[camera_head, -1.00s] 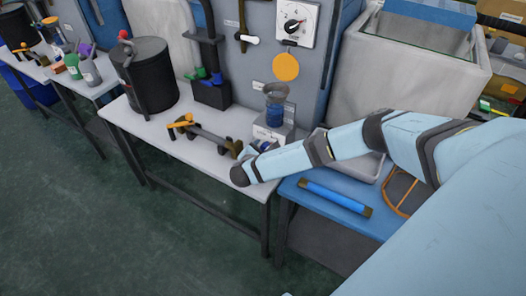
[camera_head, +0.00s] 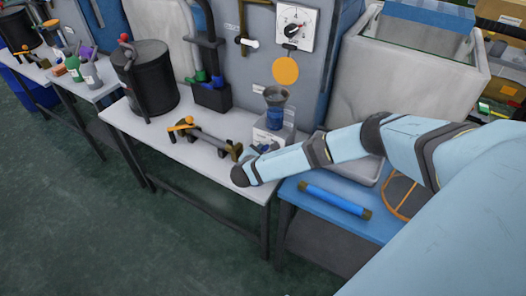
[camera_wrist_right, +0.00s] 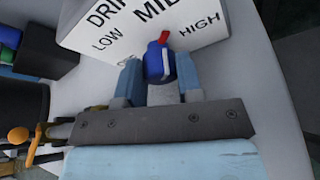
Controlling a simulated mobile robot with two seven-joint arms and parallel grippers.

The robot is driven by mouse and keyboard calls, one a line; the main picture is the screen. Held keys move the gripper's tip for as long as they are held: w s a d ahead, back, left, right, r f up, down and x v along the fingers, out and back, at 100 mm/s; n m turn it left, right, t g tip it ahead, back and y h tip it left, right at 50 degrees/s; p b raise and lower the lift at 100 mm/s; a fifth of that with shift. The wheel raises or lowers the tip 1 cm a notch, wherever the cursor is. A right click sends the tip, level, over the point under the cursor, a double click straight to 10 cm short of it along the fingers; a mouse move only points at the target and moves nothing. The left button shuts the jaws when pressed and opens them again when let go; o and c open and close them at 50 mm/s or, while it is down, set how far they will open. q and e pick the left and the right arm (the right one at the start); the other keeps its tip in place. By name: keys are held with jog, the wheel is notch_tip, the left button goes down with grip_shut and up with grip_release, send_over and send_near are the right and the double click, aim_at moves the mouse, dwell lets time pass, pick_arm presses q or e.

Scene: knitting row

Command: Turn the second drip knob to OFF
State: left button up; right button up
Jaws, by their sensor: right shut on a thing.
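The drip knob (camera_wrist_right: 158,62) is blue with a red pointer. In the right wrist view it stands on a pale panel (camera_wrist_right: 90,45) lettered LOW, MID and HIGH, the heading partly cut off. The red pointer points up toward the MID lettering, leaning slightly. My right gripper (camera_wrist_right: 160,74) has its two light-blue fingers on either side of the knob, shut on it. In the head view the knob's small white unit (camera_head: 268,136) carries a blue cup (camera_head: 274,116); my wrist hides much of the knob there. No OFF lettering is readable. My left gripper is not in view.
The white bench (camera_head: 175,150) holds an orange-handled clamp-like tool (camera_head: 205,138) and a black drum (camera_head: 145,75). A grey panel with a dial (camera_head: 294,27) stands behind. A blue table (camera_head: 320,222) with a blue rod (camera_head: 335,198) is nearer. The green floor at left is open.

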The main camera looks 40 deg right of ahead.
jog(key=shift+s+a+r+n+g+p, duration=0.1)
jog(key=shift+r+n+g+p, duration=0.2)
jog(key=shift+p, duration=0.7)
jog(key=shift+f+n+p, duration=0.1)
jog(key=shift+n+p, duration=0.2)
jog(key=shift+p, duration=0.25)
jog(key=shift+n+g+p, duration=0.4)
jog(key=shift+n+p, duration=0.1)
jog(key=shift+p, duration=0.4)
jog(key=shift+f+n+g+h+p, duration=0.15)
jog(key=shift+n+g+h+p, duration=0.15)
jog(key=shift+n+g+p, duration=0.4)
jog(key=shift+p, duration=0.3)
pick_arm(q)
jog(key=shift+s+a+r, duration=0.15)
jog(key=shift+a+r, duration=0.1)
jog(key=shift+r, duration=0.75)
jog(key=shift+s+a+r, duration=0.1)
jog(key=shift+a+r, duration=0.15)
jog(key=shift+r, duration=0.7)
pick_arm(e)
jog(key=shift+f+n, duration=0.2)
jog(key=shift+n, duration=0.2)
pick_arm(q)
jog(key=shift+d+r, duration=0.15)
pick_arm(e)
jog(key=o, duration=0.9)
